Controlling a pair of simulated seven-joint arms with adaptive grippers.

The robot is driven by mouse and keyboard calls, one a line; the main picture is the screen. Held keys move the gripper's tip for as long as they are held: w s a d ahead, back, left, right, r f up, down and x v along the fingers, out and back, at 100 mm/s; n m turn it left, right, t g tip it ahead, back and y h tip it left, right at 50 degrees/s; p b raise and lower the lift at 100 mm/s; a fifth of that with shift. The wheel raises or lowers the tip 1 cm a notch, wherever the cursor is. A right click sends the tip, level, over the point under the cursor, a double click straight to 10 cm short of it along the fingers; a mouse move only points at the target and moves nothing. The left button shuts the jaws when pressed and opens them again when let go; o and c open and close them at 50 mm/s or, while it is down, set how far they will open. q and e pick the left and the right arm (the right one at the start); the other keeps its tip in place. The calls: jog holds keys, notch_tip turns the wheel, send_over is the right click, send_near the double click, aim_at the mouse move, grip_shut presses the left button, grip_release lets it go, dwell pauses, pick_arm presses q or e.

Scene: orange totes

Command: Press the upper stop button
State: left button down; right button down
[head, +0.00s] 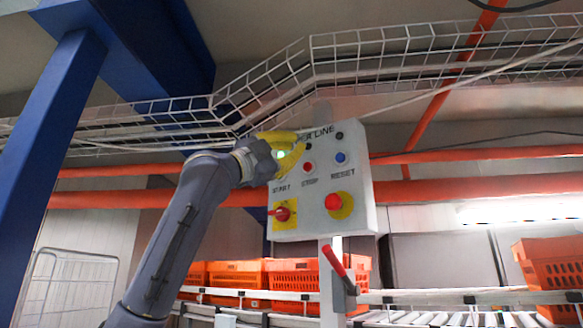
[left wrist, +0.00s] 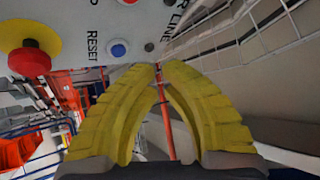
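The control panel (head: 318,225) is a light grey box on a post. The upper stop button (head: 308,167) is small, round and red, just above the STOP label. In the left wrist view a red button (left wrist: 130,1) is cut off at the top edge. My left gripper (head: 304,146) has yellow curved fingers and is up at the panel's upper left, just above and left of the stop button. In the left wrist view its fingertips (left wrist: 161,68) meet or nearly meet, with nothing held between them. I cannot tell whether they touch the panel. My right gripper is out of view.
A lit green button (head: 281,154) shows between the fingers. A blue button (head: 340,157) is to the right. Below are a large red mushroom button (head: 334,201) on yellow and a red rotary switch (head: 283,213). A wire cable tray (head: 370,42) runs above; orange totes (head: 237,273) stand behind.

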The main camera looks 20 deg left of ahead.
aim_at(308, 167)
pick_arm(q)
jog(key=a, duration=0.2)
jog(key=a+r, duration=0.1)
jog(key=shift+s+a+r+t, duration=0.1)
jog(key=shift+s+a+t, duration=0.05)
jog(key=shift+s+t, duration=0.25)
jog(key=shift+w, duration=0.1)
jog(key=w+d, duration=0.3)
jog(key=w, duration=0.5)
dwell(0.3)
jog(key=shift+w, duration=0.25)
dwell(1.4)
jog(key=shift+w, duration=0.25)
jog(key=shift+w+d, duration=0.2)
jog(key=shift+w, duration=0.25)
dwell(1.0)
jog(key=shift+s, duration=0.1)
jog(key=shift+s+a, duration=0.3)
jog(key=shift+s, duration=0.45)
